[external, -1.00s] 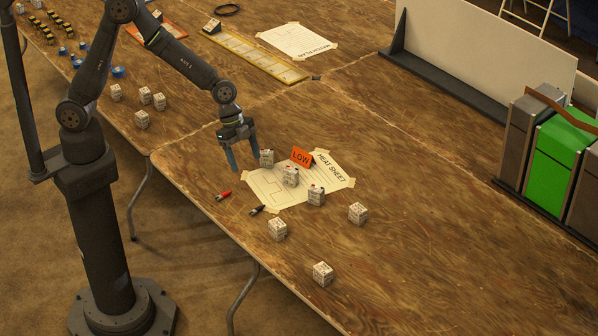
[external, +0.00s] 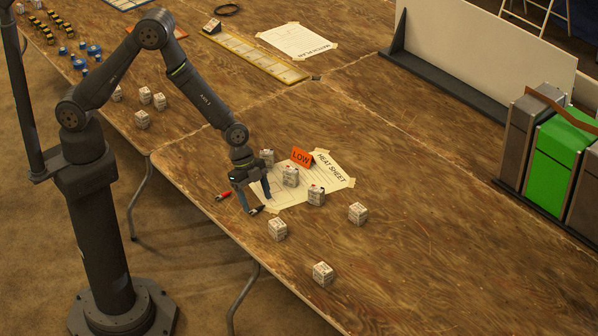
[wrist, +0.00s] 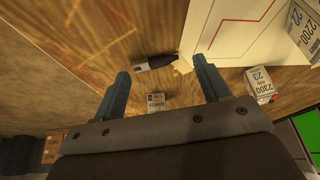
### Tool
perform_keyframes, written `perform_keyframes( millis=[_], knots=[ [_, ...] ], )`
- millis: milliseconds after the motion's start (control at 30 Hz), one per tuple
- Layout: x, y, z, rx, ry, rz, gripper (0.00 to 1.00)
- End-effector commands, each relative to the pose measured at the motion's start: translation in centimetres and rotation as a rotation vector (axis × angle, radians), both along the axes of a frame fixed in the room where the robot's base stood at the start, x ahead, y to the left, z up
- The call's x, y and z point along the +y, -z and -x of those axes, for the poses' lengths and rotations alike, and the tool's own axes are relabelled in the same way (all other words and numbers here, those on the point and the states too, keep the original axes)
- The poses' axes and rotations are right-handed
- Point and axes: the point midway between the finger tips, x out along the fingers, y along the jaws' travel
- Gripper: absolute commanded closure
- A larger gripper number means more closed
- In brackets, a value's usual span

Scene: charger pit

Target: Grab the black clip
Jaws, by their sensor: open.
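The black clip (external: 257,210) lies on the wooden table near its front edge, beside the lower left corner of the heat sheet. In the wrist view the black clip (wrist: 155,62) lies on its side with a pale end at the left, touching or close to the paper's corner. My gripper (external: 257,203) is open and points down just above the clip. In the wrist view my gripper (wrist: 160,85) has its two blue fingers apart, with the clip ahead of the gap between them. Nothing is held. I cannot tell the exact height.
A red clip (external: 223,196) lies left of my gripper. The heat sheet (external: 300,196) carries an orange LOW sign (external: 301,157) and several printed blocks, one a white block (external: 290,176). Another block (external: 277,229) stands right of the clip. The table edge is close in front.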

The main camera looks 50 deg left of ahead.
Motion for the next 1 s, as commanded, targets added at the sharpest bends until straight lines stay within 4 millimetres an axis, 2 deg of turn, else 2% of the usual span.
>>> perform_keyframes(
  millis=[133, 400, 567, 600, 1000],
  knots=[
    [-0.43, 1.11, -0.05, 0.0, 0.0, 0.0, 0.31],
    [-0.5, 1.23, -0.06, -0.001, 0.0, 0.0, 0.33],
    [-0.49, 1.22, -0.07, 0.0, 0.0, 0.0, 0.64],
    [-0.49, 1.21, -0.07, -0.001, 0.0, 0.0, 0.67],
    [-0.52, 0.55, -0.09, -0.001, 0.001, 0.001, 0.68]
  ],
)
